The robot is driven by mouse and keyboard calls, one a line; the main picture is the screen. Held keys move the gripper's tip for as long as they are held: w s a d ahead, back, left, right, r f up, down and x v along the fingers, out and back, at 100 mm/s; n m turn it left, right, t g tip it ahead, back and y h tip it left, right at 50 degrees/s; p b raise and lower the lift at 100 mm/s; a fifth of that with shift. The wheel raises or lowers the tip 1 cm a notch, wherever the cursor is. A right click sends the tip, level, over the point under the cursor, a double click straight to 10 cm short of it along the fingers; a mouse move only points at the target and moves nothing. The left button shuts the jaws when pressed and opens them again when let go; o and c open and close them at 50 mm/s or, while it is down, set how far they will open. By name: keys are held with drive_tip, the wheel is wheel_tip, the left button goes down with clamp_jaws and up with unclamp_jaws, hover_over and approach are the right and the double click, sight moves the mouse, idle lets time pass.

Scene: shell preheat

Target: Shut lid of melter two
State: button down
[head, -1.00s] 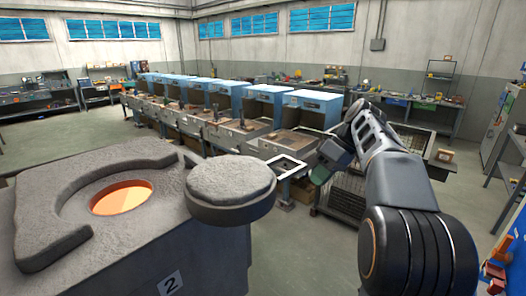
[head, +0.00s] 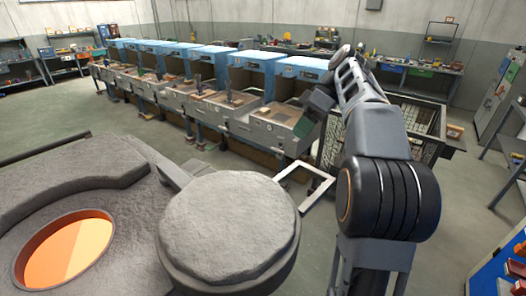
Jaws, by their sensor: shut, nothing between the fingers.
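Melter two (head: 75,180) fills the lower left, a rough grey block with a round opening (head: 65,248) glowing orange inside. Its lid (head: 228,225) is a thick, round, rough grey disc. The lid stands swung out to the right of the opening, which is fully uncovered. My gripper (head: 304,128) is at the end of my folded arm, beyond the lid and up to its right, apart from it. It is shut and empty; its fingertips are small and hard to make out.
A pale square frame (head: 305,185) sits just right of the lid. A row of blue-topped work stations (head: 225,65) runs across behind. A wire crate (head: 420,120) stands behind my arm. Open floor (head: 60,120) lies at left.

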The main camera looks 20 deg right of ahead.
drive_tip(key=s+a+f, duration=0.3)
drive_tip(key=a+f, duration=0.4)
drive_tip(key=a, duration=0.1)
drive_tip(key=shift+a+f+b, duration=0.3)
drive_tip(key=shift+a+f, duration=0.05)
idle(0.4)
